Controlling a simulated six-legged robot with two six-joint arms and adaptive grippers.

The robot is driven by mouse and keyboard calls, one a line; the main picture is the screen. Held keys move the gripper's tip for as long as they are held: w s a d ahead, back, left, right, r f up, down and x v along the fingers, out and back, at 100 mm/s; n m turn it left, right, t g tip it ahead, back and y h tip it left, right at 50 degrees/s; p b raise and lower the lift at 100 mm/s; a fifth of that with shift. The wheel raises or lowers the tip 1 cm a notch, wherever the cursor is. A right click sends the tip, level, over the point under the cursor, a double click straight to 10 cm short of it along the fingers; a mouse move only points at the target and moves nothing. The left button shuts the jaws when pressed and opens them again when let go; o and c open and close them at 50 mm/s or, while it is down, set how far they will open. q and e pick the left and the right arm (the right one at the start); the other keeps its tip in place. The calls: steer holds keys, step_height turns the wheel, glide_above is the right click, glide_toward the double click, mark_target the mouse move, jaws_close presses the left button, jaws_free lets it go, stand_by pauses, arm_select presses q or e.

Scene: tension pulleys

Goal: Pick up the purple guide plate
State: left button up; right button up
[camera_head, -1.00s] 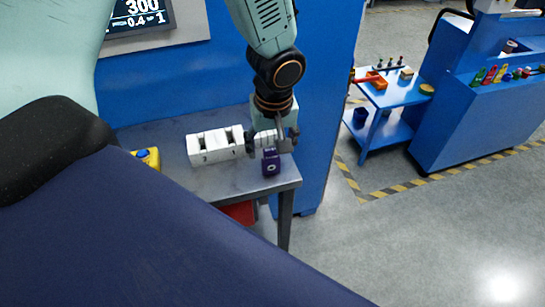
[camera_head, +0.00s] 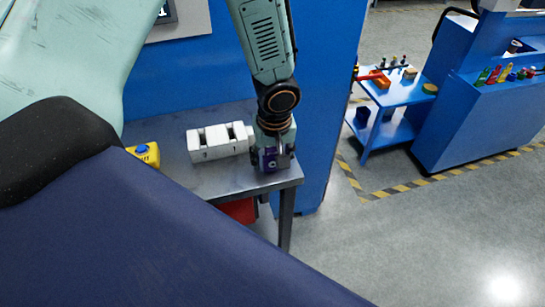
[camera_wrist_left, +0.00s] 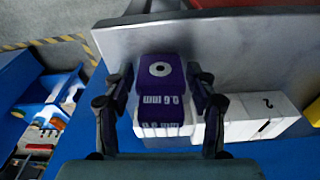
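The purple guide plate (camera_wrist_left: 164,85) has a white ring on it and a "0.6 mm" label. It is at the right end of the white numbered blocks on the grey table. In the head view it shows only partly (camera_head: 268,158), behind my gripper. My left gripper (camera_head: 272,162) has come down over the plate from above. In the left wrist view its two fingers (camera_wrist_left: 160,72) stand one on each side of the plate, spread apart, with narrow gaps. I see no clear grip. My right gripper is not in view.
The white blocks (camera_head: 220,142) stand in a row left of my gripper. A yellow box with a blue button (camera_head: 146,154) is at the table's left. The grey table's (camera_head: 235,180) right edge is close to the plate. A blue cart (camera_head: 390,95) stands apart at right.

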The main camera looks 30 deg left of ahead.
arm_select(q)
steer(key=shift+d, duration=0.15)
steer(key=c, duration=0.3)
steer(key=shift+s+a, duration=0.1)
steer(key=shift+a, duration=0.1)
steer(key=c, duration=0.4)
steer(key=shift+d, duration=0.1)
steer(key=c, duration=0.3)
step_height(320, 180, up, 9)
steer(key=shift+r+p, duration=0.2)
steer(key=shift+p, duration=0.95)
steer(key=shift+c, duration=0.2)
steer(key=shift+r, duration=0.35)
